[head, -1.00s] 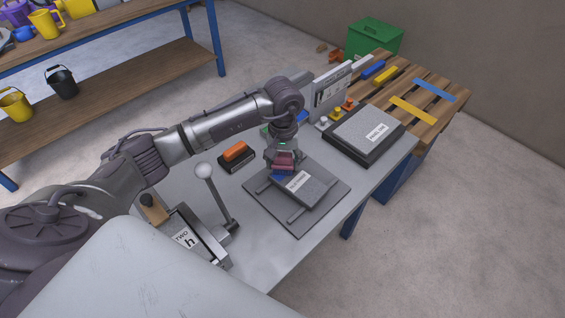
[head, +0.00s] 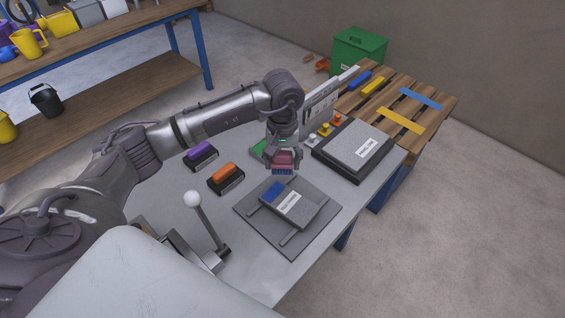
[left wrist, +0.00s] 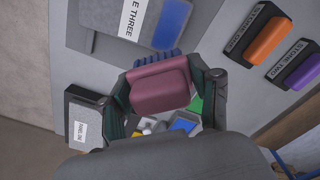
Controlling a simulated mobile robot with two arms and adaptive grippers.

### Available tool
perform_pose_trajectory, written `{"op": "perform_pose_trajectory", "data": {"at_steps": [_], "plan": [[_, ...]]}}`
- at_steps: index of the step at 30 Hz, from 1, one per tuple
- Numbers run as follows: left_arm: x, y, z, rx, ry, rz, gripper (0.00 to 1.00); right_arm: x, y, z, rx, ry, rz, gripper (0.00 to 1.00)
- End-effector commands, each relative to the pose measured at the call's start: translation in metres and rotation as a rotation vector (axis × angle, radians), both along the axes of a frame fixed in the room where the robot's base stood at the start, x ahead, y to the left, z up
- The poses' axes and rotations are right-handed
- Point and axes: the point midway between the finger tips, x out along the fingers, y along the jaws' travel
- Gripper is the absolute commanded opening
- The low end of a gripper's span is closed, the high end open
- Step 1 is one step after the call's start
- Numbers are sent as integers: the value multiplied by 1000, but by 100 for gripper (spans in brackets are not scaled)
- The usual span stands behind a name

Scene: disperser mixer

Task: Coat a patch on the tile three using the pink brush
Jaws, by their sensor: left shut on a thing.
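My left gripper (head: 284,152) is shut on the pink brush (head: 285,160), whose blue bristles point down. The brush is held above the table, just behind the tile and apart from it. In the left wrist view the pink brush (left wrist: 160,85) sits between both fingers. Tile three (head: 297,207) is grey with a white label, on a dark grey plate (head: 292,246). A blue patch (head: 272,191) covers its back left corner; in the left wrist view the tile label reads "THREE" and the blue patch (left wrist: 170,25) shows beside it. My right gripper is not in view.
An orange-handled block (head: 226,178) and a purple-handled block (head: 201,155) stand left of the tile. A lever with a white knob (head: 193,200) rises in front. Another grey tile (head: 356,142) on a black base lies to the right, near small coloured knobs (head: 326,129).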

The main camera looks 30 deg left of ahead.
Motion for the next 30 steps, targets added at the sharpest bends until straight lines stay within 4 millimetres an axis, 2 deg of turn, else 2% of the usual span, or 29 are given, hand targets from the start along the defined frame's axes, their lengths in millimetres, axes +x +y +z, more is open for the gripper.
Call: {"op": "perform_pose_trajectory", "data": {"at_steps": [3, 8, 26, 30], "plan": [[0, -1, 14, 0, -1, 5, 29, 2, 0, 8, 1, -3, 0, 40], [-1, -1, 24, 0, -1, 9, 29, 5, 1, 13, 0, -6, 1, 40], [-2, -2, 26, -1, -2, 6, 29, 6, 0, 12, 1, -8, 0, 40], [-21, -17, 41, -7, -12, -78, 29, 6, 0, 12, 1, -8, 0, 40]]}}
